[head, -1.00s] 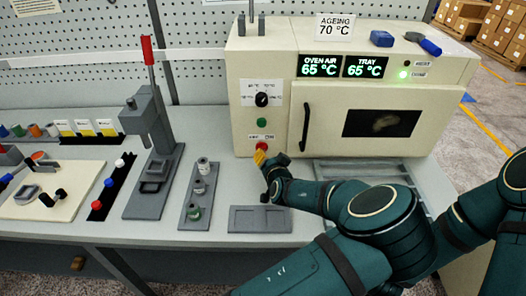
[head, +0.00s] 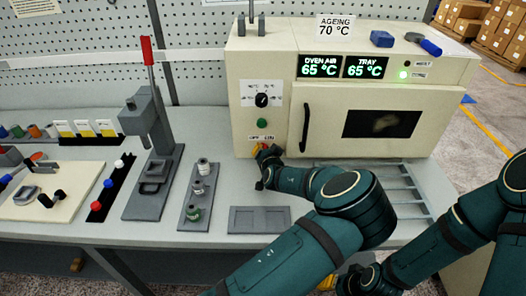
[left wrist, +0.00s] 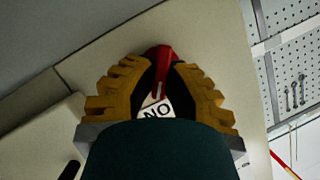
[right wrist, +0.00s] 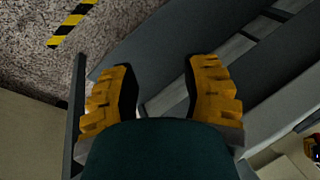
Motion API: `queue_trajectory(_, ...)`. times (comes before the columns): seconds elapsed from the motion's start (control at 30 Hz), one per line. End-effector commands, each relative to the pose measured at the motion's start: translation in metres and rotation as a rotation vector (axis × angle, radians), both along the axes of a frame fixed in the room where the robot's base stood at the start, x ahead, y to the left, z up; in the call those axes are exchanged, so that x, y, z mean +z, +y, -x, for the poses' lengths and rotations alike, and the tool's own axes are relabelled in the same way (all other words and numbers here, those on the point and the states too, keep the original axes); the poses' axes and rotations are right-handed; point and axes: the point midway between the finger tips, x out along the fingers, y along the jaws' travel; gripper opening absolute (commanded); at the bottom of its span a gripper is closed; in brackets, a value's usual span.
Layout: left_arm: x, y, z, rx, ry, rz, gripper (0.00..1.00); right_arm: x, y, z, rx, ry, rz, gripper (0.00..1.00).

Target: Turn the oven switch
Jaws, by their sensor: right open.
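The oven (head: 330,90) is a cream box at the back of the bench. Its red switch (left wrist: 162,60) sits low on the front panel, below an OFF/ON label (head: 262,138); in the head view my gripper hides most of it. My left gripper (head: 261,150) is at this switch. In the left wrist view, its yellow fingers (left wrist: 162,75) close in on both sides of the red switch and appear to touch it. My right gripper (right wrist: 160,65) is open and empty, low beside the bench.
A black dial (head: 262,100) and a green button (head: 263,124) are above the switch. The oven door handle (head: 305,128) is to the right. A lever press (head: 150,130), a spindle rack (head: 197,190) and a grey tray (head: 259,220) stand on the bench.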

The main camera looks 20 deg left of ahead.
Motion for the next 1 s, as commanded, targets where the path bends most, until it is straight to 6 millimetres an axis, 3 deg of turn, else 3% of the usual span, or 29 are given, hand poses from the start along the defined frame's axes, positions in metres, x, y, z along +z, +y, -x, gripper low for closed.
queue_trajectory(0.47,0.001,0.001,0.0,0.002,-0.02,0.065,0.0,-0.003,0.0,0.001,0.002,0.002,0.0,0.47)
queue_trajectory(0.77,0.001,0.005,0.0,0.005,-0.084,0.277,0.0,-0.016,0.001,0.005,0.008,0.01,-0.002,0.47)
queue_trajectory(1.0,0.0,0.007,0.0,0.005,-0.15,0.495,0.0,-0.039,0.002,0.011,0.019,0.024,-0.005,0.47)
